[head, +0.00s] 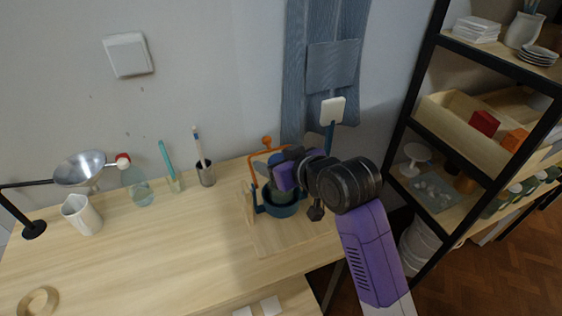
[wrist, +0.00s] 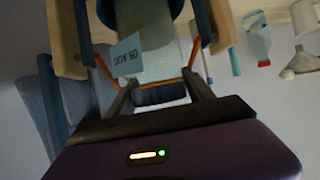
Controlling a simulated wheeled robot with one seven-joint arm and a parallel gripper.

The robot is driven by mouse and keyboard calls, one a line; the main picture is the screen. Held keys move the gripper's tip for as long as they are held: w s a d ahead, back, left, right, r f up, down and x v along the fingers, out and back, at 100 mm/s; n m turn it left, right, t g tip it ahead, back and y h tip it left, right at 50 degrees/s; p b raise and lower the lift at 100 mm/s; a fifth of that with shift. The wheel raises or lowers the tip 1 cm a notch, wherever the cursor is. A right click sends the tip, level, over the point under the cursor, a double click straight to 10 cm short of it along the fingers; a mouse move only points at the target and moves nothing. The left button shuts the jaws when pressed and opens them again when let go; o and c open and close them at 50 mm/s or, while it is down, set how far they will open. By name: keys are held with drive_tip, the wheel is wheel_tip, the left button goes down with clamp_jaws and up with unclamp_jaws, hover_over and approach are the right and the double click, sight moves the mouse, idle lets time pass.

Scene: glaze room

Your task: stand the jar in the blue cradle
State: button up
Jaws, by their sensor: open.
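The blue cradle (head: 283,211) stands on a wooden board on the bench, with an orange arch (head: 253,165) at its back. In the wrist view its blue base (wrist: 172,8) shows at the top. The grey-green jar (wrist: 150,35) is inside the cradle and appears upright. A pale blue lettered tag (wrist: 128,56) is beside it. In the head view my gripper (head: 279,172) is over the cradle and hides most of the jar. In the wrist view my gripper (wrist: 162,82) is open, its dark fingers spread toward the jar. I cannot tell whether they touch it.
A tape ring (head: 38,301) lies at front left. A blue apron (head: 330,70) hangs behind. A black-framed shelf (head: 408,125) stands right. The bench's middle front is clear.

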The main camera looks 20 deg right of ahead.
drive_tip(key=v, duration=1.2)
drive_tip(key=shift+b, duration=0.4)
drive_tip(key=s+a+f+m+t+h, duration=0.2)
drive_tip(key=s+f+m, duration=0.2)
drive_tip(key=s+f, duration=1.05)
drive_tip(key=s+d+r+n, duration=0.1)
drive_tip(key=s+r, duration=0.1)
drive_tip(key=s, duration=1.8)
drive_tip(key=shift+d+n+t, duration=0.35)
drive_tip(key=shift+n+t, duration=0.05)
